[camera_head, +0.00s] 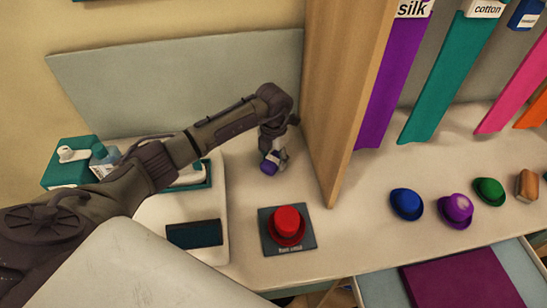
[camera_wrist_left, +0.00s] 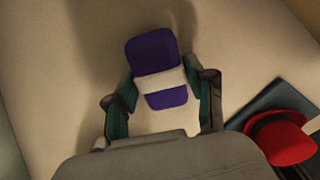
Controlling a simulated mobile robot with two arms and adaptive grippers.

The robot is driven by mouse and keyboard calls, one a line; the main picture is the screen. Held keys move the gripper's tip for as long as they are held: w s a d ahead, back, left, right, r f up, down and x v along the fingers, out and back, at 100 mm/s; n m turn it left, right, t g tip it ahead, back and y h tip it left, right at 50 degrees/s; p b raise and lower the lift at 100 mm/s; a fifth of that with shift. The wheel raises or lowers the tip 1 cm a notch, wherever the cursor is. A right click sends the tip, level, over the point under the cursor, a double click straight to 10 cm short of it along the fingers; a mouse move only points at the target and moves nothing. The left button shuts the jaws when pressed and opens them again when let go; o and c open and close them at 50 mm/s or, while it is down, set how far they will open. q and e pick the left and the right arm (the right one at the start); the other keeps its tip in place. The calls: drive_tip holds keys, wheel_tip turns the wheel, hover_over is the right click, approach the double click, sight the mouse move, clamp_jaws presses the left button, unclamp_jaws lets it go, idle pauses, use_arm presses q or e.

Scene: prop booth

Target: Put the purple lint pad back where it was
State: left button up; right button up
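The purple lint pad (camera_wrist_left: 152,53), with a white band around it, sits between the fingers of my left gripper (camera_wrist_left: 161,97) in the left wrist view. The fingers meet its two sides, so the gripper looks shut on it. In the head view my left gripper (camera_head: 274,152) points down by the wooden partition, and the pad (camera_head: 269,166) shows at its tips, low over the pale counter. Whether the pad touches the counter is hard to tell. My right gripper is not in view.
A red hat (camera_head: 286,224) stands on a dark labelled mat (camera_head: 267,246) in front. The tall wooden partition (camera_head: 345,100) is close on the right. A white device with a dark screen (camera_head: 194,234) is left. Hats, including a blue one (camera_head: 406,203), lie beyond the partition.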

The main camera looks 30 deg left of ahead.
sight(273, 159)
use_arm(q)
drive_tip(key=shift+o, duration=1.1)
drive_tip(key=shift+r, duration=0.15)
wheel_tip(273, 159, up, 12)
drive_tip(key=b, duration=0.2)
